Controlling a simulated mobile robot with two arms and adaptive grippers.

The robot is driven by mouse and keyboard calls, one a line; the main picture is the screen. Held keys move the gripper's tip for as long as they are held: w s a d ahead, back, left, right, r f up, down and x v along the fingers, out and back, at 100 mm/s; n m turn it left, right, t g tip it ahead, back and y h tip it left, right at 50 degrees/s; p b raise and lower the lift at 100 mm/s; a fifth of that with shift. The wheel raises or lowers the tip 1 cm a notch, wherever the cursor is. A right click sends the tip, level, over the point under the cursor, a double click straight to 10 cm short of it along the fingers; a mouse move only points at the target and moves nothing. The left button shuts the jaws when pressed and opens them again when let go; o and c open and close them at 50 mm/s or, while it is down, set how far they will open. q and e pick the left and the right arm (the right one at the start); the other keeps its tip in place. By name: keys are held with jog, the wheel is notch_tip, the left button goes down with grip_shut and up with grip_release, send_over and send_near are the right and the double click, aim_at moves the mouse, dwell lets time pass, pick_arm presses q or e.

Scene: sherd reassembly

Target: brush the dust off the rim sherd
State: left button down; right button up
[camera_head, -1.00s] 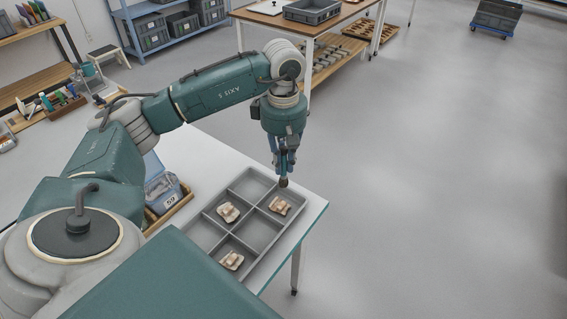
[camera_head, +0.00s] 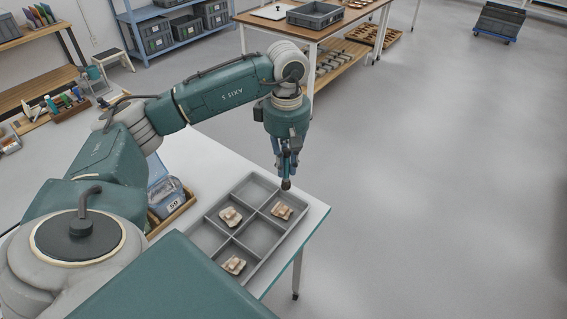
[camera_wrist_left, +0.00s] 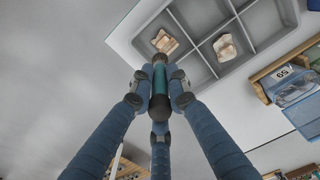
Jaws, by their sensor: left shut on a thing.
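Three pale sherds lie in separate compartments of a grey divided tray (camera_head: 203,240): one at the right (camera_head: 282,211), one at the upper left (camera_head: 231,217) and one at the lower left (camera_head: 233,265). I cannot tell which is the rim sherd. My left gripper (camera_head: 287,163) is shut on a brush (camera_wrist_left: 160,78) with a dark tip, pointing down. The tip is near the tray's far right side, apparently above the right sherd and apart from it. Two sherds show in the left wrist view, one just beyond the brush tip (camera_wrist_left: 165,42). My right gripper is out of view.
The tray sits on a white table (camera_head: 210,150); its right edge is close to the tray. A blue bin (camera_head: 165,190) labelled 59 stands in a wooden holder left of the tray. Open floor lies to the right.

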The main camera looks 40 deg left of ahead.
aim_at(285, 188)
pick_arm(q)
jog(key=shift+f+b, duration=2.45)
jog(key=shift+f, duration=0.85)
jog(key=shift+f+b, duration=0.4)
jog(key=shift+f, duration=0.05)
jog(key=shift+f, duration=0.1)
jog(key=shift+a+f, duration=0.1)
jog(key=shift+f, duration=0.1)
jog(key=shift+f+b, duration=0.5)
jog(key=shift+b, duration=0.1)
jog(key=shift+s, duration=0.1)
